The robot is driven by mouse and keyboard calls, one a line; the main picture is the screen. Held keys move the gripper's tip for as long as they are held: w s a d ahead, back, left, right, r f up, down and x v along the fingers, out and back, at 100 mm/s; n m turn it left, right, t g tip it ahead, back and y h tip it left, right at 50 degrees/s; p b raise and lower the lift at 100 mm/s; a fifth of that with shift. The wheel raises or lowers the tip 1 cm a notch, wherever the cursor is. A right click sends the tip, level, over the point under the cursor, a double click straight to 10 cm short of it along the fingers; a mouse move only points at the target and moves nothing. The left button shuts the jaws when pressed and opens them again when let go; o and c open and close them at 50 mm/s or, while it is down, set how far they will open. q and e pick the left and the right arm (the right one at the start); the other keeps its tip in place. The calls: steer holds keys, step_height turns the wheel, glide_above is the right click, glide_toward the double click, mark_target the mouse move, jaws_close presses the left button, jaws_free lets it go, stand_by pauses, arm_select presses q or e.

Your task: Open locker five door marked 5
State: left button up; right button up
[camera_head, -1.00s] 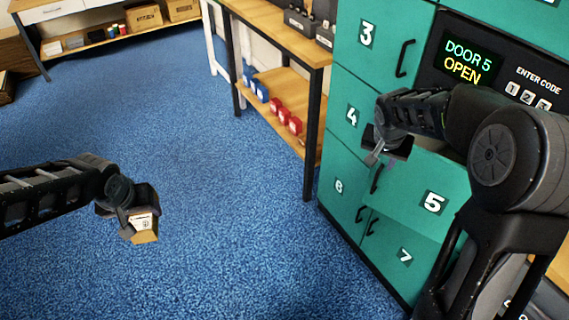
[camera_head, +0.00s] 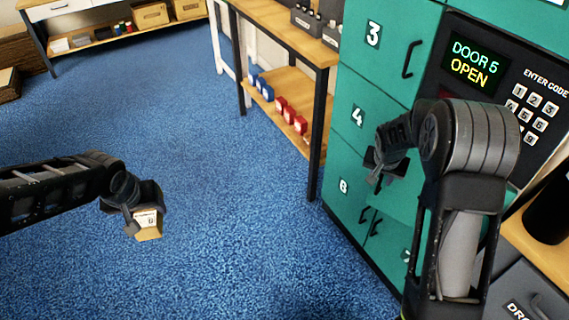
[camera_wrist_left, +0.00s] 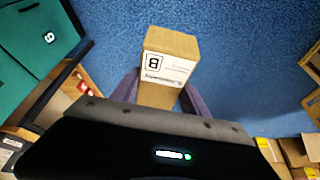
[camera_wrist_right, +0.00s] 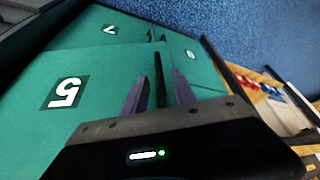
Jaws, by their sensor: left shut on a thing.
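The green door marked 5 (camera_wrist_right: 95,75) fills much of the right wrist view, its number plate at left. In the head view my right arm hides its number. My right gripper (camera_head: 378,178) is at the door's left side. Whether the door stands ajar I cannot tell. The keypad screen (camera_head: 474,63) reads "DOOR 5 OPEN". My left gripper (camera_head: 142,212) is shut on a small carton marked B (camera_wrist_left: 170,62), held above the floor.
A wooden shelf bench (camera_head: 290,45) with red and blue items stands left of the lockers. Blue floor (camera_head: 220,240) between my arms is clear.

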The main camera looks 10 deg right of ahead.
steer(key=shift+w+d+f, duration=0.1)
steer(key=shift+w+f, duration=0.05)
steer(key=shift+f, duration=0.35)
jaws_close()
stand_by(1.2)
